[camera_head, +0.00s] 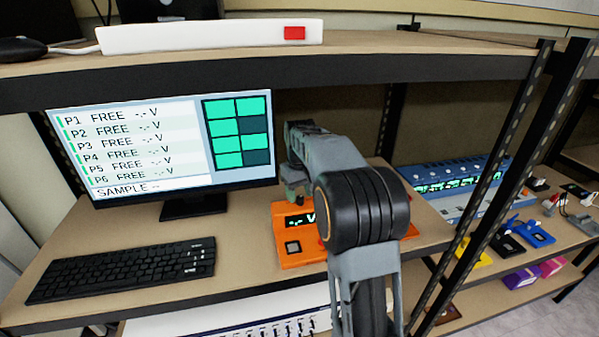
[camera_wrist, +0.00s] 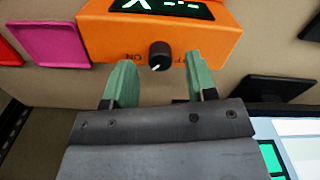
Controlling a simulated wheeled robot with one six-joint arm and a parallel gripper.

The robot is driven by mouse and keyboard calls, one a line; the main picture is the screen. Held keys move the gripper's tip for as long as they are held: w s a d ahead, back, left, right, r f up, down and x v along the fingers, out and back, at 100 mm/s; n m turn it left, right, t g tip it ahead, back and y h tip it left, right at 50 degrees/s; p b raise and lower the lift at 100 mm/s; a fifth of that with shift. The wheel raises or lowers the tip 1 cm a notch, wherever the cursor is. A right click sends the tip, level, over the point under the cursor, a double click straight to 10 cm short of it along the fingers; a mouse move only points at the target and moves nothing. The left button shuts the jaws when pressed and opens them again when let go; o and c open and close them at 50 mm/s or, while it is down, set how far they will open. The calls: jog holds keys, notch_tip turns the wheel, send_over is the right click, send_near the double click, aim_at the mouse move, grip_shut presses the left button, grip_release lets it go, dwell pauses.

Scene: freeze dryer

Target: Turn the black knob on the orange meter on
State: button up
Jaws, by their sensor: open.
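The orange meter (camera_head: 289,259) stands on the shelf right of the monitor, partly covered by my arm; its display reads "-.- V". In the wrist view the meter (camera_wrist: 105,35) fills the top, with its display upside down. The black knob (camera_wrist: 159,54) is on its face, with a small pale mark on its lower edge and an "ON" label to its left. My gripper (camera_wrist: 161,72) is open, with one green finger on each side of the knob and apart from it. In the head view my gripper (camera_head: 297,190) is over the meter; I cannot make out the knob there.
A monitor (camera_head: 160,140) and a black keyboard (camera_head: 125,270) are on the left. A blue device (camera_head: 455,180) stands right, behind a black rack post (camera_head: 510,160). An upper shelf (camera_head: 400,62) runs overhead. A pink block (camera_wrist: 50,42) shows left of the meter.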

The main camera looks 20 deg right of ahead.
notch_tip(320, 180, up, 12)
dwell(0.4)
jog(key=shift+r, duration=0.1)
dwell(0.3)
jog(key=m, duration=0.1)
send_over(299, 199)
jog(key=shift+t, duration=0.4)
notch_tip(299, 199, down, 6)
jog(key=shift+w+r, duration=0.1)
jog(key=s+a+f+t, duration=0.2)
jog(key=s+a, duration=0.3)
jog(key=s, duration=0.6)
jog(key=s+a+f+t, duration=0.1)
jog(key=s+a+f, duration=0.3)
jog(key=s, duration=0.7)
jog(key=shift+a+t, duration=0.4)
jog(key=shift+a, duration=0.2)
